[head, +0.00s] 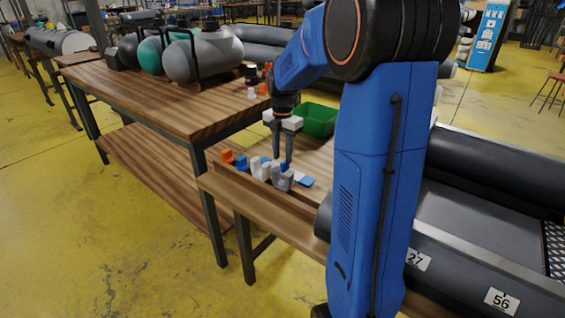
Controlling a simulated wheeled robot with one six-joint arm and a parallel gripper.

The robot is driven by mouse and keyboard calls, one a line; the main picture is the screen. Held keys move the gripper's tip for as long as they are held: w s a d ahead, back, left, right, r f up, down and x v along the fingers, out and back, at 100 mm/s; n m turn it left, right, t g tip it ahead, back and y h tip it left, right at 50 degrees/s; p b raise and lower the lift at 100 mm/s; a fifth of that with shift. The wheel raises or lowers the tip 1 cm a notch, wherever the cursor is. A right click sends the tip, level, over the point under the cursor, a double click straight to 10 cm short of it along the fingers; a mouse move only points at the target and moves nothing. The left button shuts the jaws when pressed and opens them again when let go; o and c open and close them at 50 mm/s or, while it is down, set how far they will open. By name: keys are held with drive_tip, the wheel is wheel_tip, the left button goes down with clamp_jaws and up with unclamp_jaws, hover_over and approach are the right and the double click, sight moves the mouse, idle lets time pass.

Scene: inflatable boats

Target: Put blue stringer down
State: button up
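My gripper (283,160) points down over the near wooden table, with its two grey fingers a little apart. The fingertips are low among a row of small parts. Blue parts show in the row: one at the left (241,162) beside an orange part, and a flat one at the right (306,181) lying on the wood. I cannot tell which is the blue stringer. A bit of blue shows close to the fingertips, but it is too small to tell whether it is held between them.
White and grey parts (282,178) stand close around the fingertips, with an orange part (227,156) at the row's left end. A green bin (318,120) stands behind. The further wooden table (165,95) bears grey and teal cylinders. A grey inflatable boat (470,215) lies at right.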

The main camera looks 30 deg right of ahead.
sight(283, 163)
wheel_tip(283, 163, up, 8)
drive_tip(key=s+a+r+m+t, duration=0.1)
drive_tip(key=s+a+r+m, duration=0.1)
drive_tip(key=s+a+m, duration=0.4)
drive_tip(key=s+a+f+m+t, duration=0.2)
drive_tip(key=s+a+m, duration=0.3)
drive_tip(key=s+m, duration=0.3)
drive_tip(key=s+a+f+m+t, duration=0.1)
drive_tip(key=s+a+f+m, duration=0.2)
drive_tip(key=s+m, duration=0.5)
drive_tip(key=s+a, duration=0.1)
drive_tip(key=s, duration=0.7)
drive_tip(key=shift+a+t, duration=0.4)
drive_tip(key=shift+s, duration=0.1)
